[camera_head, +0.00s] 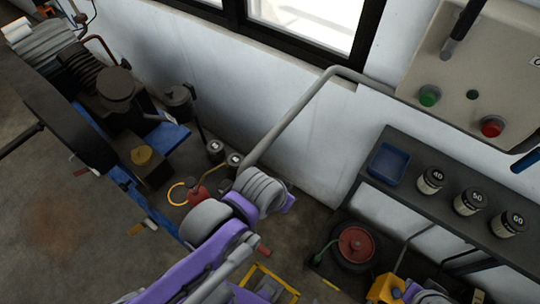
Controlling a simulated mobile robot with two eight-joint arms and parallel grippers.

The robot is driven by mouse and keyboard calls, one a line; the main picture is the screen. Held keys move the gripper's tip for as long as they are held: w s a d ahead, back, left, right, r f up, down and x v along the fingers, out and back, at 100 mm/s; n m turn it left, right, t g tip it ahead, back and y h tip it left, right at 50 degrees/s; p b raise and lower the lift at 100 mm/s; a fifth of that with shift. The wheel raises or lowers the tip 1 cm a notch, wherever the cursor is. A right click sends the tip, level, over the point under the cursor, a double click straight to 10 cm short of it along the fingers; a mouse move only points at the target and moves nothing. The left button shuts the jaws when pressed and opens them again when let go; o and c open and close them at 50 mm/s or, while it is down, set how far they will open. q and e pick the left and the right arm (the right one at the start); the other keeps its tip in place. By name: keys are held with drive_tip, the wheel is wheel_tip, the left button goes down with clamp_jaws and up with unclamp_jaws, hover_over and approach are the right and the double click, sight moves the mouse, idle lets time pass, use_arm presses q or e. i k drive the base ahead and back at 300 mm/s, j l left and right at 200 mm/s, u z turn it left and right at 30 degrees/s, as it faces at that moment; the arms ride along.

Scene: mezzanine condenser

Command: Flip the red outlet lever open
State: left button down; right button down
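I cannot clearly pick out the red outlet lever. A small red piece (81,172) shows beside the dark machine (115,88) at the left, and another short red piece (264,251) shows just right of my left arm; I cannot tell whether either is the lever. My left arm, purple and grey, reaches up from the bottom to the middle of the picture. Part of my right arm shows at the bottom right edge. No fingertips of either gripper are visible.
A dark shelf (447,222) at the right holds a blue tray (388,165) and several labelled jars. A wall panel (485,75) has green and red buttons. A red can (197,194) and a red-centred reel (356,244) stand on the floor. Floor at lower left is mostly clear.

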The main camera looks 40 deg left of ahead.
sight(266, 251)
drive_tip(key=k+j+z, duration=0.4)
drive_tip(key=k, duration=0.2)
drive_tip(key=k+j+u, duration=0.35)
drive_tip(key=u, duration=0.15)
drive_tip(key=k+l, duration=0.15)
drive_tip(key=k, duration=0.3)
